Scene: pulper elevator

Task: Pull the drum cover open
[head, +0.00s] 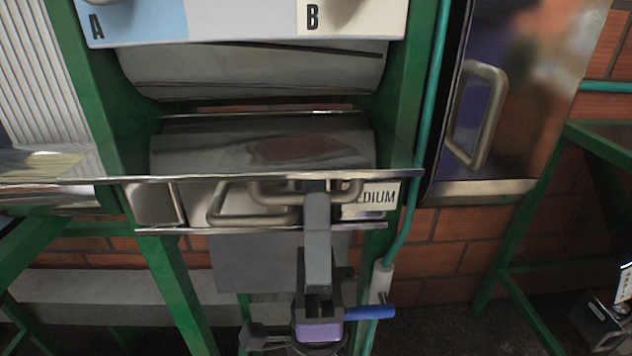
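A curved, shiny metal cover (230,153), which looks like the drum cover, sits between the green posts in the middle of the head view. A metal bar handle (272,194) shows just below its front edge, and part of it is hidden behind my gripper. My gripper (317,192) reaches up from the bottom of the view, its grey finger overlapping the right part of this handle. I cannot tell whether it touches or encloses the handle. Only one finger shows clearly, so the gap between the fingers is hidden.
A second loop handle (215,208) is on the panel below, beside a partly hidden label (378,197) ending in "DIUM". A panel marked A and B (240,20) is above. A teal pipe (408,200) runs down the right post. A metal door with a handle (480,115) stands right.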

